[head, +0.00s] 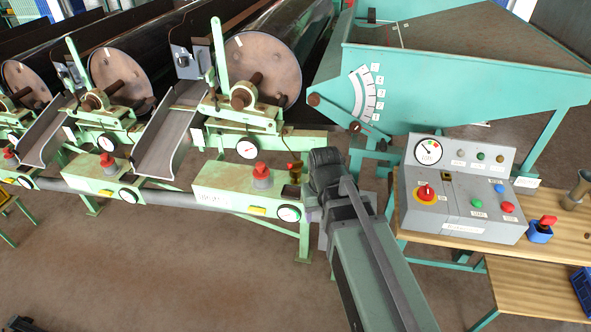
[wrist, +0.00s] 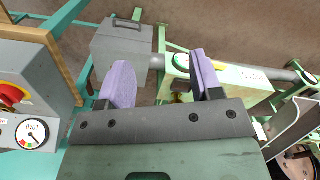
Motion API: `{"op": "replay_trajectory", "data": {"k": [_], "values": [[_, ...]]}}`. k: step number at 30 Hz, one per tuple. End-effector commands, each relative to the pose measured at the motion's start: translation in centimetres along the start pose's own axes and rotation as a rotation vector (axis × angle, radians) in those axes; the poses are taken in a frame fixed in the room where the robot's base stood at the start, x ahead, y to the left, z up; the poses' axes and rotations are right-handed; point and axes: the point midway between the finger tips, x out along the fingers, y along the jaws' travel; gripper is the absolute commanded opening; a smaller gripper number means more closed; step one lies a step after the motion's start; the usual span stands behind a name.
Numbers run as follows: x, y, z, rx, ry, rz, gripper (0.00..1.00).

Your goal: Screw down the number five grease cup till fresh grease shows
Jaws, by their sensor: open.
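My gripper (wrist: 162,80) is open in the wrist view, with two purple-padded fingers wide apart and nothing held. A small brass-coloured fitting (head: 294,168), which looks like a grease cup, stands at the right end of the nearest green drum stand, just left of my wrist in the head view. It also shows in the wrist view (wrist: 181,97), partly hidden beside the right finger. I cannot read a number on it, and no grease is discernible. My fingertips are not distinguishable in the head view.
A red knob (head: 261,170) and a round gauge (head: 289,213) sit on the same stand. A grey control box (head: 462,190) stands on a wooden bench at right. A teal hopper (head: 440,75) rises behind. The floor at lower left is mostly clear.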

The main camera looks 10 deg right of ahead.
Motion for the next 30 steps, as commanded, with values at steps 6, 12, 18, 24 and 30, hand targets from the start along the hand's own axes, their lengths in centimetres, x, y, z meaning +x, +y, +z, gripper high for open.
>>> {"op": "replay_trajectory", "data": {"k": [6, 12, 18, 24, 30], "values": [[0.0, -0.1, -22.4, -0.560, 0.001, 0.000, 0.38], [0.0, -0.1, -34.1, -1.322, 0.001, -0.001, 0.38], [0.0, -0.1, -33.8, -1.675, 0.002, 0.000, 0.38], [0.6, -0.1, -33.8, -1.689, 0.002, 0.000, 0.38], [4.3, -0.1, -33.7, -1.687, 0.002, 0.000, 0.38]]}}
